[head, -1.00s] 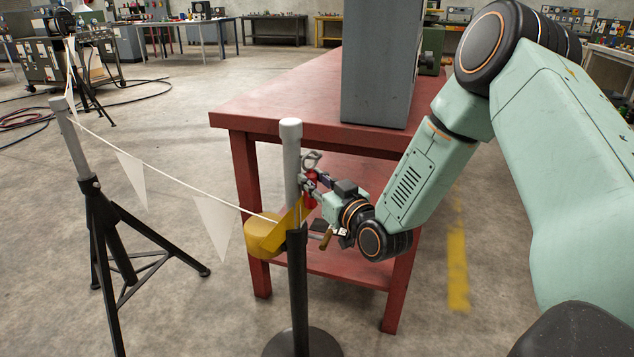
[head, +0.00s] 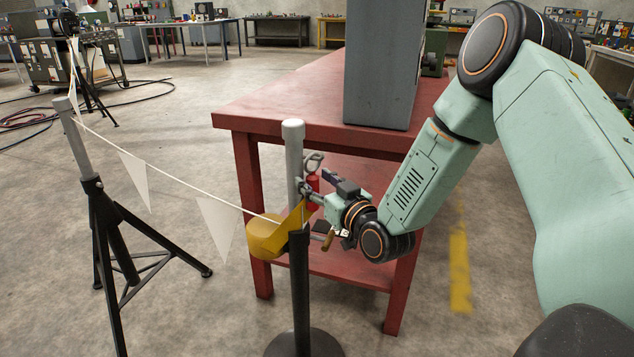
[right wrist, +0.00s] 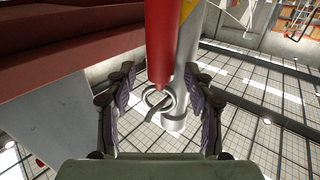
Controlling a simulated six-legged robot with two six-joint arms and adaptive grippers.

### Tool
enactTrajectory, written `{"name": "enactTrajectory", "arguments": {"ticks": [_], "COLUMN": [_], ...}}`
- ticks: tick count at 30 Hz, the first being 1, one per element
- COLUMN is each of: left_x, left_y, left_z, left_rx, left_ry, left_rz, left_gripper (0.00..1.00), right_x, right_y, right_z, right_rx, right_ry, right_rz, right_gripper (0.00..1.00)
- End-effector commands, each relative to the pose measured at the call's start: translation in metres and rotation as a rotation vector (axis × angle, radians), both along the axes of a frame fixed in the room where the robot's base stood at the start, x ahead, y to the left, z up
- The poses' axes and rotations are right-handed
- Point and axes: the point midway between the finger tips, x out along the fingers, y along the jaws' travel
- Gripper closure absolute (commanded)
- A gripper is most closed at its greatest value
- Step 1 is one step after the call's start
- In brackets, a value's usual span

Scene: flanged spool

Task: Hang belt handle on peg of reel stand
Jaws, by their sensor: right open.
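The belt handle is a red grip (head: 313,182) with a grey metal loop (head: 313,161) at its upper end, close to the stand's post. In the right wrist view the red grip (right wrist: 160,45) reaches down between the fingers, with the loop (right wrist: 160,100) beyond it. A short grey bar crosses the loop; whether this is the peg through it I cannot tell. The reel stand (head: 297,160) is a grey upright post with a black lower sleeve, and a yellow reel (head: 266,238) sits on it. My right gripper (head: 322,190) is open, its fingers on both sides of the grip. My left gripper is out of view.
A red table (head: 270,110) with a grey box (head: 382,70) stands right behind the post. A black tripod (head: 105,235) stands at the left. A white pennant line (head: 180,180) runs from it to the reel. The floor between is clear.

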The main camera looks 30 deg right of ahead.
Motion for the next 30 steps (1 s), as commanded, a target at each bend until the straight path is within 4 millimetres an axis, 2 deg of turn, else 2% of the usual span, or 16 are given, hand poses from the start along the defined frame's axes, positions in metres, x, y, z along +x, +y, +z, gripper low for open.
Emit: {"name": "enactTrajectory", "arguments": {"ticks": [8,20,30], "left_x": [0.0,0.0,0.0], "left_y": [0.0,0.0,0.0], "left_z": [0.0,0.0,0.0], "left_rx": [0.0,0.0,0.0], "left_ry": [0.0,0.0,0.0], "left_rz": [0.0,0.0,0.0], "left_gripper": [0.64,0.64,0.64], "right_x": [-0.008,-0.063,-0.093], "right_y": [-0.001,-0.002,-0.003], "right_z": [-0.001,0.0,0.0], "right_rx": [0.002,0.007,0.005], "right_ry": [0.003,0.0,-0.001], "right_rz": [-0.002,-0.004,-0.004], "right_gripper": [0.47,0.47,0.47]}}
